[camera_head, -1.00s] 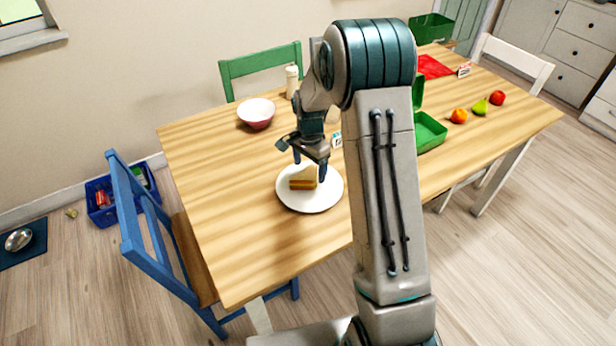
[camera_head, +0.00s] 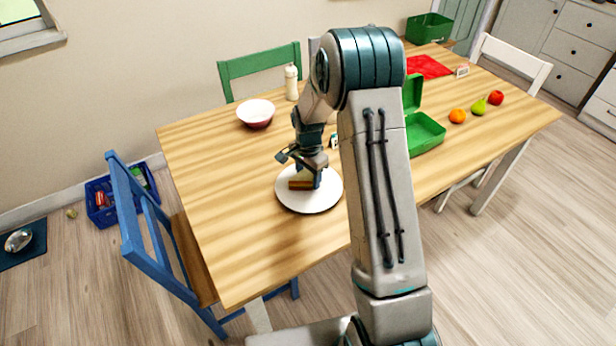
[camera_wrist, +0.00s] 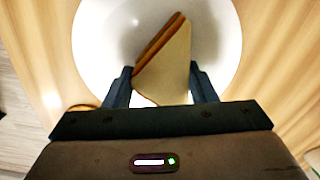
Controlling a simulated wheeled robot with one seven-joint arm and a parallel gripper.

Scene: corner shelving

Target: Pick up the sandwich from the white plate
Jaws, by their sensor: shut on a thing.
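The sandwich (camera_head: 301,184) is a triangular half with pale bread and a brown-orange edge. It is at the white plate (camera_head: 318,201) on the wooden table, and I cannot tell whether it still touches the plate. My gripper (camera_head: 305,178) is low over the plate with its fingers at the sandwich. In the wrist view the sandwich (camera_wrist: 168,62) sits between the two dark fingers of my gripper (camera_wrist: 161,88), which are shut on it. The plate (camera_wrist: 100,45) lies behind it. In the head view the gripper hides part of the sandwich.
A red-and-white bowl (camera_head: 256,113) and a pale bottle (camera_head: 291,83) stand behind the plate. An open green lunchbox (camera_head: 425,134) is right of my arm, with an orange (camera_head: 457,116), a pear (camera_head: 479,107) and an apple (camera_head: 496,98) beyond. The table's left part is clear. A blue chair (camera_head: 150,225) stands left.

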